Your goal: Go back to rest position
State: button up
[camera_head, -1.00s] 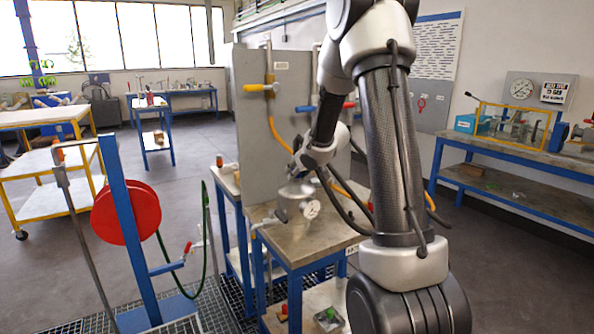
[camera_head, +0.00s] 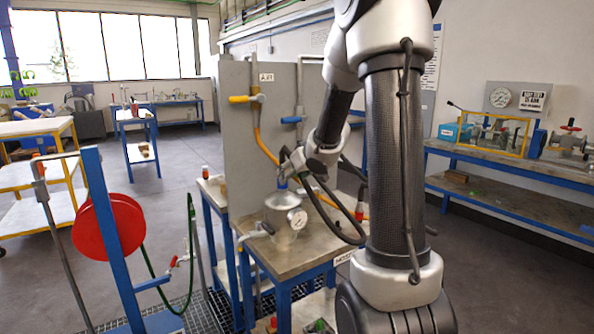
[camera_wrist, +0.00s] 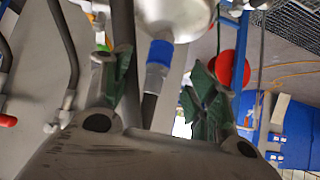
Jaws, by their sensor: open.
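My gripper (camera_wrist: 160,85) shows in the wrist view with its two green-padded fingers spread apart. Between and beyond the fingers are a blue fitting (camera_wrist: 160,54) and the pale rounded body of the metal vessel (camera_wrist: 178,15); neither finger touches them as far as I can see. In the head view the vessel (camera_head: 283,222), with a dial gauge on its side, stands upright on the bench (camera_head: 250,252). My gripper's end is just above and behind the vessel there, with its fingers mostly hidden by my wrist.
A grey panel (camera_head: 236,130) with yellow-handled and blue-handled valves and an orange hose stands behind the vessel. A red reel (camera_head: 108,224) on a blue post is at the left. A workbench (camera_head: 500,155) with equipment lines the right wall. Open floor lies between.

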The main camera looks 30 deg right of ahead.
jog(key=s+d+m+g+h, duration=0.1)
jog(key=s+d+g+h, duration=0.3)
jog(key=s, duration=0.5)
jog(key=s+d+m+g+h, duration=0.1)
jog(key=s+d, duration=0.4)
jog(key=s, duration=0.3)
jog(key=s+a+r+g+y, duration=0.2)
jog(key=s+a+g, duration=0.1)
jog(key=s+a, duration=0.9)
jog(key=s+a+r+n+t+y, duration=0.1)
jog(key=s+a+r+t+y, duration=0.1)
jog(key=s+a, duration=0.3)
jog(key=shift+s+a+r+n+y, duration=0.15)
jog(key=shift+a+r+n+y, duration=0.15)
jog(key=shift+a+r, duration=0.65)
jog(key=shift+a+f, duration=0.15)
jog(key=shift+f, duration=0.05)
